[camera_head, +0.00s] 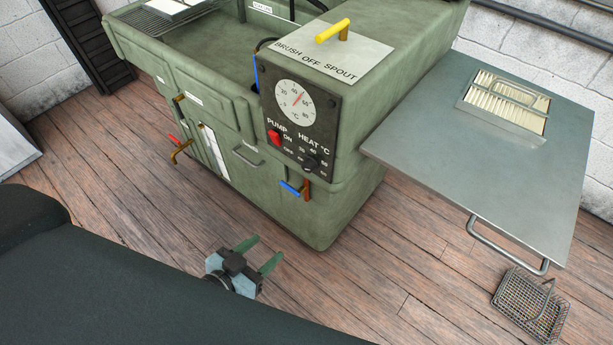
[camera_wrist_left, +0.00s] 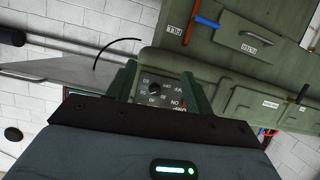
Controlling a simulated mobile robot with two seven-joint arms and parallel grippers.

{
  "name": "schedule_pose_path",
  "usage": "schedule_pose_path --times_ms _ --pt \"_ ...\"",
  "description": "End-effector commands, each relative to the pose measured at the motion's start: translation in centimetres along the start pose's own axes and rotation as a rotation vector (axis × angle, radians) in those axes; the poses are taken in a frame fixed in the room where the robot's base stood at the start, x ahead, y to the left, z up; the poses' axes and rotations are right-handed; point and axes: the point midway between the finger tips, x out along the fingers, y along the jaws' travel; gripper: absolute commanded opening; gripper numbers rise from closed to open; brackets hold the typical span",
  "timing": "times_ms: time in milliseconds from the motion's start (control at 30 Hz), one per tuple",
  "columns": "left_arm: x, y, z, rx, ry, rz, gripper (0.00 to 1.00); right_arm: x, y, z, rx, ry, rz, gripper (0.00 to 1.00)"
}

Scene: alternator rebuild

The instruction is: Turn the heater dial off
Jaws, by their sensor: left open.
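The heater dial (camera_head: 311,164) is a small black knob under the "HEAT °C" label on the dark control panel (camera_head: 322,122) of the green parts washer. In the left wrist view the dial (camera_wrist_left: 155,88) shows upside down between the fingers. Its exact pointer setting is too small to read. My left gripper (camera_head: 261,252) is open and empty, with green fingers pointing toward the washer. It is below and to the left of the dial in the head view, apart from the panel. The left wrist view also shows the open gripper (camera_wrist_left: 159,75). My right gripper is not in view.
A red pump switch (camera_head: 275,137) sits left of the dial. Below the panel is a blue-handled valve (camera_head: 291,187). A grey side shelf (camera_head: 440,135) extends right, with a wire basket (camera_head: 530,305) below it. The wooden floor before the washer is clear.

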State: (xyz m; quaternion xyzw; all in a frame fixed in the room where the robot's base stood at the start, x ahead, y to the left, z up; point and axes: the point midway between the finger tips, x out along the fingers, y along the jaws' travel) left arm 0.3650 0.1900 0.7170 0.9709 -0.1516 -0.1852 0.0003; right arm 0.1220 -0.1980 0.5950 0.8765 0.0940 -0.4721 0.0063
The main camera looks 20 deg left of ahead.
Motion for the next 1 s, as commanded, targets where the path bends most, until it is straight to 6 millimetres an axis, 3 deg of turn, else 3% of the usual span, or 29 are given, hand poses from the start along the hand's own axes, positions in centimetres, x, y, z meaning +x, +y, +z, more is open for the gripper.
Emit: schedule_pose_path --times_ms 33,100,200,333,667,1000 --pt "2.0 -0.6 -0.8 0.010 0.064 0.009 0.52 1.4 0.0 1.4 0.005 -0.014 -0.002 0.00" --pt "3.8 -1.2 -3.3 0.026 0.153 0.019 0.52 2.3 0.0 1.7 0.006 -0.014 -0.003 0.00" --pt "5.4 -1.9 -6.4 0.045 0.254 0.029 0.52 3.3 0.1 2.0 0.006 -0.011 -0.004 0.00" --pt "6.3 -2.3 -9.1 0.060 0.336 0.035 0.52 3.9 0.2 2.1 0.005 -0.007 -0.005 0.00" --pt "6.8 -2.5 -10.5 0.066 0.371 0.037 0.52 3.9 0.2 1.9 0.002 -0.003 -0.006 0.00" --pt "10.9 -2.2 -12.2 0.065 0.371 0.037 0.52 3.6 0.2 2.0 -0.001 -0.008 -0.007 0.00"
